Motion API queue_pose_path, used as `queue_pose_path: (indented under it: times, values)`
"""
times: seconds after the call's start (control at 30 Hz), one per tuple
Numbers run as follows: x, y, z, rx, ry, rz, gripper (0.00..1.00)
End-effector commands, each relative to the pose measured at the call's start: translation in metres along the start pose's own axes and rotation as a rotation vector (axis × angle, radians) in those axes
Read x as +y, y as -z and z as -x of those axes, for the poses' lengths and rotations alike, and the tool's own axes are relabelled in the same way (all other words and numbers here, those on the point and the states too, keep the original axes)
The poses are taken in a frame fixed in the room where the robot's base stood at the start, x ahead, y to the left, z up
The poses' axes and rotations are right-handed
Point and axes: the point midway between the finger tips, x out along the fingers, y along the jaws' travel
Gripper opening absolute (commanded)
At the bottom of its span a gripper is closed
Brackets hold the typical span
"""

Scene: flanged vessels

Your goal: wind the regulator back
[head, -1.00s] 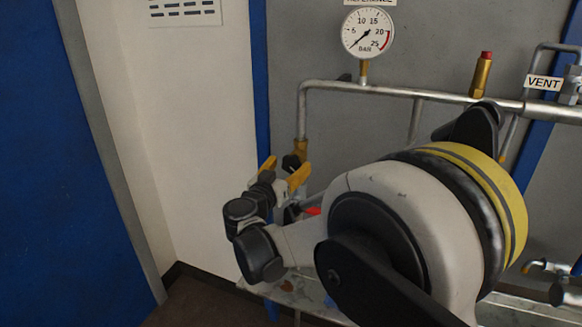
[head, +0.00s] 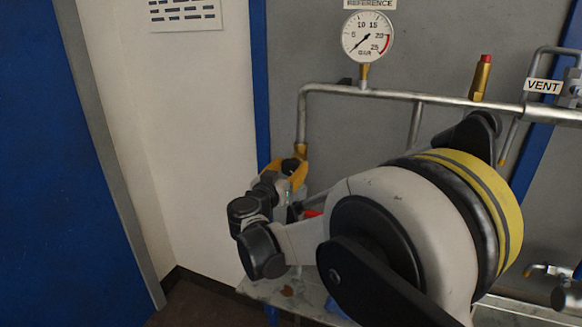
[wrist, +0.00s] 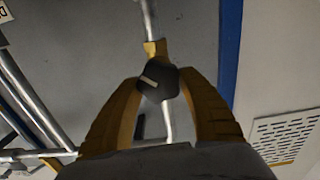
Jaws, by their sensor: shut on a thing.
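The regulator knob (wrist: 158,84) is a black faceted knob with a pale mark line, on a brass body (wrist: 156,49) in the wrist view. My gripper (wrist: 158,90) has its two yellow fingers on either side of the knob and is shut on it. In the head view my gripper (head: 288,170) is at the brass fitting at the foot of the left pipe; the knob is mostly hidden there. The reference gauge (head: 368,37) has a white face, and its needle points to the lower left, near the low end of the scale.
A metal pipe (head: 410,94) runs across the panel above my arm. A brass valve with a red cap (head: 482,77) and a VENT label (head: 543,86) are at the right. A white wall (head: 205,130) stands close at the left.

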Motion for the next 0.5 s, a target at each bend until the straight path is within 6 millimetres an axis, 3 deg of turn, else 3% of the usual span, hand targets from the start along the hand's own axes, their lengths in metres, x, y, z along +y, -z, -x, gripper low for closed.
queue_pose_path:
  times: [0.27,0.5]
  values:
    - [-0.0002,0.0003,-0.0003,0.0,-0.001,0.112,0.18]
    - [-0.0014,0.0003,-0.0004,0.0,-0.001,0.313,0.18]
